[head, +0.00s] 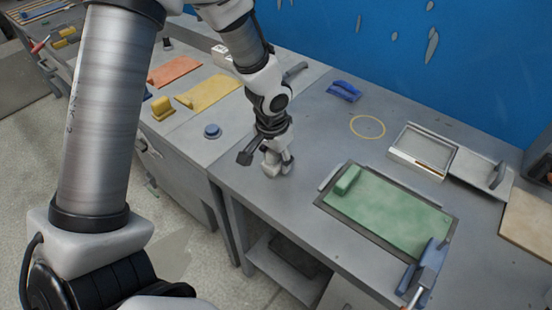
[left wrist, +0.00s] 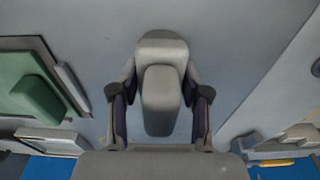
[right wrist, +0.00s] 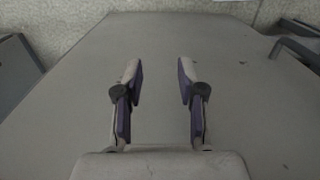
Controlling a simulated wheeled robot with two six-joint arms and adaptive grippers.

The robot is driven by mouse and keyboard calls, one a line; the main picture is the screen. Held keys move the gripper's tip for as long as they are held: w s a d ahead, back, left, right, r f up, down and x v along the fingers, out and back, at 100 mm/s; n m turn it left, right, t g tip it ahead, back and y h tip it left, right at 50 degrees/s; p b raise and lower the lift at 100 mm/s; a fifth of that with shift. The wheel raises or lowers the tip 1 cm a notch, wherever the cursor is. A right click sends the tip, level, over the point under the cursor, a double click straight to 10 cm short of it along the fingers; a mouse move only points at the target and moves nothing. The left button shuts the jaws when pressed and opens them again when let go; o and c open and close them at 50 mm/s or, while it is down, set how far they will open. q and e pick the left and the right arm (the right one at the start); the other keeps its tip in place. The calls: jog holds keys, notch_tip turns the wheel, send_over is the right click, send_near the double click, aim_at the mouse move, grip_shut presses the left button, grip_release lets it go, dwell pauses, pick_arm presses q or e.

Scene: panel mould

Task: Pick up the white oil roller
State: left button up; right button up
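A whitish-grey block with a raised grip, which I take for the white oil roller (left wrist: 160,100), is centred in the left wrist view. In the head view it (head: 271,167) is on the grey bench near its left end, partly hidden by my gripper. My left gripper (head: 268,160) is right over it, with its two fingers on either side in the left wrist view (left wrist: 160,78). The fingers are spread and a narrow gap seems to show beside the grip. My right gripper (right wrist: 159,75) is open and empty above a plain grey surface.
A green panel (head: 388,212) in a dark frame, with a green block (head: 347,179) on it, lies to the right. A blue tool (head: 344,91), a yellow ring (head: 367,127) and a metal tray (head: 420,150) are further back. The bench between is clear.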

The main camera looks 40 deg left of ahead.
pick_arm(q)
jog(key=c, duration=0.4)
jog(key=shift+c, duration=0.2)
jog(key=shift+r, duration=0.1)
